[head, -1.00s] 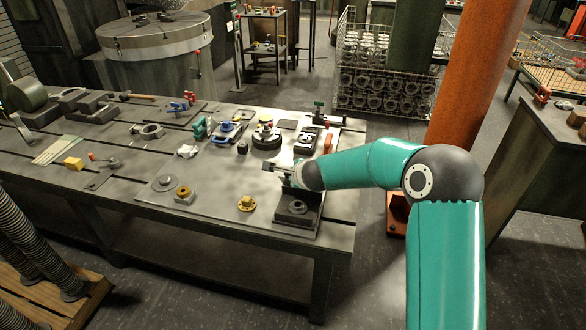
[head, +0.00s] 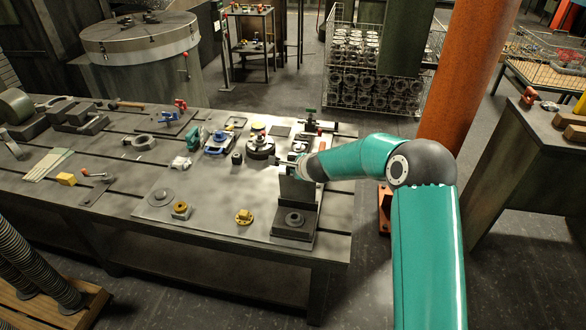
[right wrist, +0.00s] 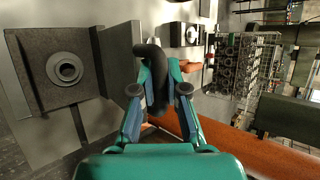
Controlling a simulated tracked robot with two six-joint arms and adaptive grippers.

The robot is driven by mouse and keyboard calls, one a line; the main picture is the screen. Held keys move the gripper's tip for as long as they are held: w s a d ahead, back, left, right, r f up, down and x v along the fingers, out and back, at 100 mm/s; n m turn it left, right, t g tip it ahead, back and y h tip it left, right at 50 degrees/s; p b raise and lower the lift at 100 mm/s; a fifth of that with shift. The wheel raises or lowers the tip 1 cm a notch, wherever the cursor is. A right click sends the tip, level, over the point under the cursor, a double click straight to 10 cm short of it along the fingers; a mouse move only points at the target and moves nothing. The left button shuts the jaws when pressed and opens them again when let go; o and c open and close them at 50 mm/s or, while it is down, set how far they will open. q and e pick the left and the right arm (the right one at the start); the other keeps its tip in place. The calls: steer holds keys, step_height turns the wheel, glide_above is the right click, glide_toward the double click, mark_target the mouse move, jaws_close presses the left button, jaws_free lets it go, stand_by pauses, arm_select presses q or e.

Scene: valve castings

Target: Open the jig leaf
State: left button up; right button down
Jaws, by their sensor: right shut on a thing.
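The jig base (head: 292,238) is a dark block at the table's front right, with a round bushing (head: 294,218) on top. The base also shows at left in the right wrist view (right wrist: 40,85). The jig leaf (head: 298,192) is a dark plate standing roughly upright behind the bushing; it appears as a grey plate in the wrist view (right wrist: 118,62). My right gripper (right wrist: 157,90) is shut on a dark, rounded handle (right wrist: 153,55) beside the leaf. In the head view my right gripper (head: 292,164) is at the leaf's upper edge. My left gripper is out of view.
A yellow flanged part (head: 243,216) lies left of the jig. A round black fixture (head: 260,148) and a blue clamp (head: 219,142) stand behind. The plate's front left holds a flat disc (head: 162,197) and a small yellow-topped block (head: 181,209).

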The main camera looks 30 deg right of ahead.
steer(key=shift+d+r, duration=0.1)
steer(key=shift+d, duration=0.15)
steer(key=c, duration=1.3)
jaws_free()
steer(key=shift+o, duration=0.6)
steer(key=shift+a, duration=0.15)
steer(key=v, duration=1.1)
steer(key=shift+s+a, duration=0.15)
steer(key=shift+s, duration=0.2)
steer(key=shift+r, duration=0.15)
